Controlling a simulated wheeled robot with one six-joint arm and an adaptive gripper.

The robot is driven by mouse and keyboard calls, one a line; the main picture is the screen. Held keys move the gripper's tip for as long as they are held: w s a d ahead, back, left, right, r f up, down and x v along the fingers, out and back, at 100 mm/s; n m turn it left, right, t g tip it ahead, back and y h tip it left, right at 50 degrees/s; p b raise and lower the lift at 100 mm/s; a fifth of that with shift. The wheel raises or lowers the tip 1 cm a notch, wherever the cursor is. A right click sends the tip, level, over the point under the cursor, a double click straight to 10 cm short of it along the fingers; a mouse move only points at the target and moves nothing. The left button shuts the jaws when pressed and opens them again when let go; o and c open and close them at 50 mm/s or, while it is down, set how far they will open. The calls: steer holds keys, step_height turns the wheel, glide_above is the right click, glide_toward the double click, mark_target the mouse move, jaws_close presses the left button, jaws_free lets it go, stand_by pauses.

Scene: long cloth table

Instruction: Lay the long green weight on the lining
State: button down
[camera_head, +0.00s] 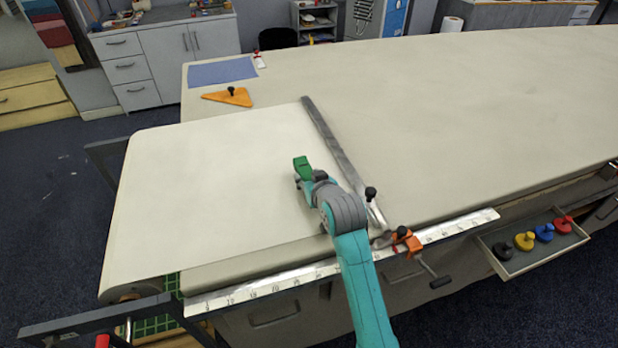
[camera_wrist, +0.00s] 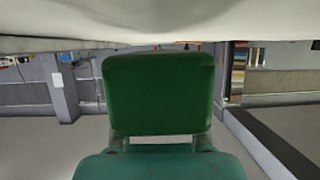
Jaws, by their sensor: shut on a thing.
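The green weight (camera_head: 302,163) is held at the end of my arm, over the pale cloth (camera_head: 215,185) that spreads from a roll at the left end of the table. In the wrist view the green weight (camera_wrist: 160,93) fills the middle, with the pale surface close by along the top edge. My gripper (camera_head: 303,180) is shut on it; its fingers are mostly hidden. I cannot tell whether the weight touches the cloth. The pale cloth looks like the lining, but a flat blue piece (camera_head: 222,72) also lies at the back left.
A long metal bar (camera_head: 335,145) lies along the cloth's right edge, with a black knob near its front end. An orange clamp (camera_head: 407,241) and a ruler (camera_head: 265,288) sit at the front edge. An orange triangle (camera_head: 230,97) lies behind. A drawer (camera_head: 535,250) holds several coloured weights.

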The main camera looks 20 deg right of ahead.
steer(key=c, duration=0.6)
jaws_free()
steer(key=shift+s+f, duration=0.1)
steer(key=shift+f, duration=0.55)
steer(key=shift+r, duration=0.2)
steer(key=v, duration=0.4)
steer(key=r+v, duration=0.1)
steer(key=v, duration=0.7)
steer(key=shift+r, duration=0.25)
